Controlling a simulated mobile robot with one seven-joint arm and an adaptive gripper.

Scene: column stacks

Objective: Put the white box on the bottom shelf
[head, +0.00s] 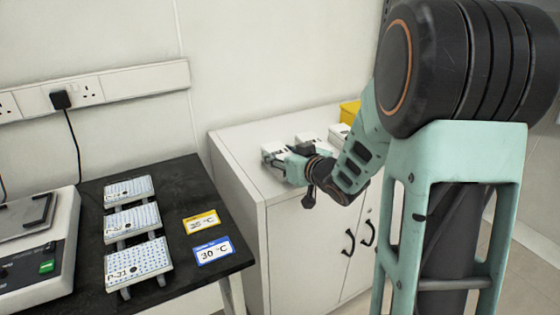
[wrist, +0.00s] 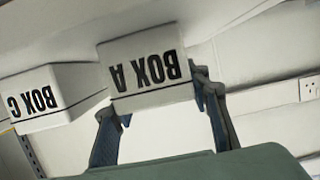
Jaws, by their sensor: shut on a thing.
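A white box marked "BOX A" (wrist: 148,68) sits between the two fingers of my gripper (head: 281,162) in the wrist view, its lettering upside down. My gripper is shut on it, over the top of the white cabinet (head: 235,143). In the head view the held box (head: 273,148) is partly hidden by my gripper. Whether it touches the cabinet top is unclear. A second white box, marked "BOX C" (wrist: 45,98), is beside it in the wrist view. No open shelf shows in either view.
More white boxes (head: 311,138) and a yellow object (head: 350,111) stand farther right on the cabinet. The cabinet doors (head: 310,245) are shut. A black table (head: 180,180) at left holds several dotted white plates (head: 137,258), two temperature cards (head: 213,250) and a device (head: 40,250).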

